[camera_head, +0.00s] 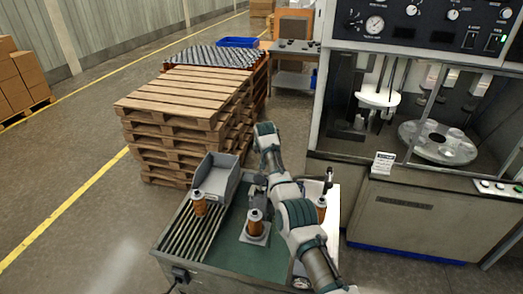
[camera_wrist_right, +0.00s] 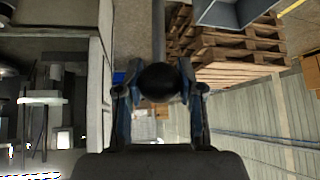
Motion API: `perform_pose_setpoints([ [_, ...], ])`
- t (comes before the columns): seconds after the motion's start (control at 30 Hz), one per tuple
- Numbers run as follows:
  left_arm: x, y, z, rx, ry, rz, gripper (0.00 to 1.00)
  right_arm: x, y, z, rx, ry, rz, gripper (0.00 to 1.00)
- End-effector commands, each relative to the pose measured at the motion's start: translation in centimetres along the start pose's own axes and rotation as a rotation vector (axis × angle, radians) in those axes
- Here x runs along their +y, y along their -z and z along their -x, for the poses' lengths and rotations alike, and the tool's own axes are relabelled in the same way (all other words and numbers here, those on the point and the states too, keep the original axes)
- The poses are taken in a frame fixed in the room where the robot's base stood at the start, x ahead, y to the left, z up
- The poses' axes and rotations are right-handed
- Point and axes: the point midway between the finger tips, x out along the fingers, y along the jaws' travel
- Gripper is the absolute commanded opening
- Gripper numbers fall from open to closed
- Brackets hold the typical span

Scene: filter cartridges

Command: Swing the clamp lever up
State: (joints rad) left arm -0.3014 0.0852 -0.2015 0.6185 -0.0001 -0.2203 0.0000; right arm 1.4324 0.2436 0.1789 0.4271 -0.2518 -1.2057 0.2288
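In the right wrist view, the clamp lever's black ball knob (camera_wrist_right: 158,82) lies between the two fingertips of my right gripper (camera_wrist_right: 160,88). The fingers press close on both sides of the knob, and a grey rod (camera_wrist_right: 158,25) runs from it to the picture's top edge. An orange filter cartridge (camera_head: 256,226) stands upright on a pale base (camera_head: 262,240) beside the arm. My left gripper is not in view.
A grey bin (camera_head: 222,180) and another cartridge (camera_head: 199,204) are by the roller track (camera_head: 188,238) on the left. A third cartridge (camera_head: 322,208) is right of the arm. Stacked pallets (camera_head: 180,108) stand behind; a large machine (camera_head: 420,215) stands at right.

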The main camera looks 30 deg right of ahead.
Motion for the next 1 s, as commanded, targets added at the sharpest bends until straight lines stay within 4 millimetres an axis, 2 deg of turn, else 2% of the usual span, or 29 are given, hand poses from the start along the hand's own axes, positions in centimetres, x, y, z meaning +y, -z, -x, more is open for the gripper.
perform_pose_setpoints([
  [0.03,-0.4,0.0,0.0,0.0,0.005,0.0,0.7,-0.2,0.1,0.2,0.002,0.007,-0.001,0.47],
  [0.1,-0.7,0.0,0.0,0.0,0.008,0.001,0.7,-0.2,0.1,0.2,0.001,0.007,-0.001,0.63],
  [0.3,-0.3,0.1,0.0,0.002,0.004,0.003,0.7,-0.2,0.0,0.1,-0.001,0.006,-0.001,0.63],
  [0.4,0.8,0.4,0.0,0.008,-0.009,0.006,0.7,-0.2,0.0,0.1,-0.001,0.006,-0.001,0.63],
  [0.57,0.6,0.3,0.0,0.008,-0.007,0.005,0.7,-0.2,0.1,0.7,0.001,0.005,-0.001,0.63],
  [0.77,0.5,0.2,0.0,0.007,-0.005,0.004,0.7,-0.2,0.0,2.9,0.002,0.006,-0.001,0.63],
  [1.0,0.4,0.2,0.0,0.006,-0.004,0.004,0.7,-0.1,0.1,7.9,0.003,0.007,-0.001,0.63],
])
